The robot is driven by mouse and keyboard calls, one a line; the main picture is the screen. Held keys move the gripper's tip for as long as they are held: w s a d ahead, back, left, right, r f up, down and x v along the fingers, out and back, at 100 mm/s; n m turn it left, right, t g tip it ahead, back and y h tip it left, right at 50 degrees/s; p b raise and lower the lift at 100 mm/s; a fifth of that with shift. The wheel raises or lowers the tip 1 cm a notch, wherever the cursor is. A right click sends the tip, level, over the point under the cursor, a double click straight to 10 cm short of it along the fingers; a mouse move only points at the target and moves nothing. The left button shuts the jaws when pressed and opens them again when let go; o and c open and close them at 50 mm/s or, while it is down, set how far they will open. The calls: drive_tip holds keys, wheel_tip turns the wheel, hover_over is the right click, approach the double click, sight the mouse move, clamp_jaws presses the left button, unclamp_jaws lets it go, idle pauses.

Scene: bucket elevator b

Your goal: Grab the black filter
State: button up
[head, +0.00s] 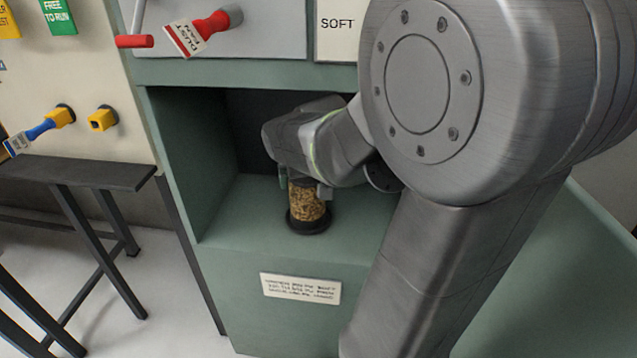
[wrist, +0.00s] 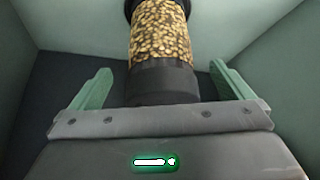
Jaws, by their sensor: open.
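The filter is a cylinder with black ends and a clear middle full of golden-brown grains. In the head view the filter (head: 307,205) stands upright on the floor of a green recess, its top hidden by my gripper. My gripper (head: 304,186) is over its upper part, with a finger on either side. In the wrist view the filter (wrist: 160,35) runs down the middle, its near black end (wrist: 162,82) between the two green fingers. My gripper (wrist: 160,72) is open, with visible gaps between the fingers and the filter.
The green recess (head: 195,150) has walls close on the left and behind. A label plate (head: 300,288) is on the panel below. A red-handled tagged lever (head: 208,28) is above. A dark bench (head: 75,172) stands at left. My arm covers the right side.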

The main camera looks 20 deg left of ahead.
drive_tip(key=w+a, duration=0.2)
drive_tip(key=w, duration=0.1)
drive_tip(key=shift+w+a, duration=0.15)
drive_tip(key=shift+w+a+f, duration=0.25)
drive_tip(key=shift+w+f, duration=0.05)
drive_tip(key=shift+f, duration=0.25)
drive_tip(key=c, duration=1.5)
drive_tip(key=shift+c, duration=0.3)
drive_tip(key=shift+r, duration=0.2)
